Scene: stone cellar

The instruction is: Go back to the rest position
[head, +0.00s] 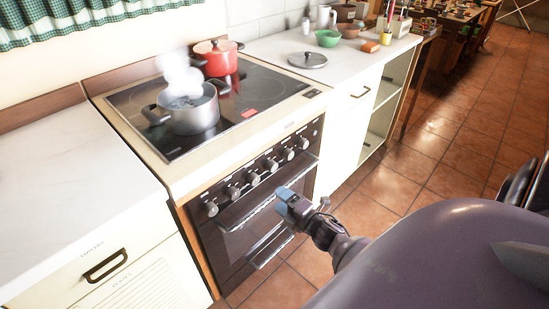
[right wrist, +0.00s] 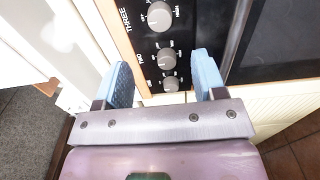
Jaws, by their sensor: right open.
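My right gripper (head: 287,200) is in front of the black oven front (head: 262,205), below the row of grey knobs (head: 270,165). In the right wrist view its two blue fingers (right wrist: 162,72) stand wide apart with nothing held between them. Several knobs (right wrist: 160,15) show beyond and between the fingertips, on the black panel. Whether the fingers touch the panel I cannot tell. My left gripper is not in view.
A steaming steel pot (head: 190,110) and a red pot (head: 216,58) stand on the black hob (head: 240,92). A lid (head: 307,60) and a green bowl (head: 327,38) are on the white counter at right. The tiled floor (head: 425,140) is open at right.

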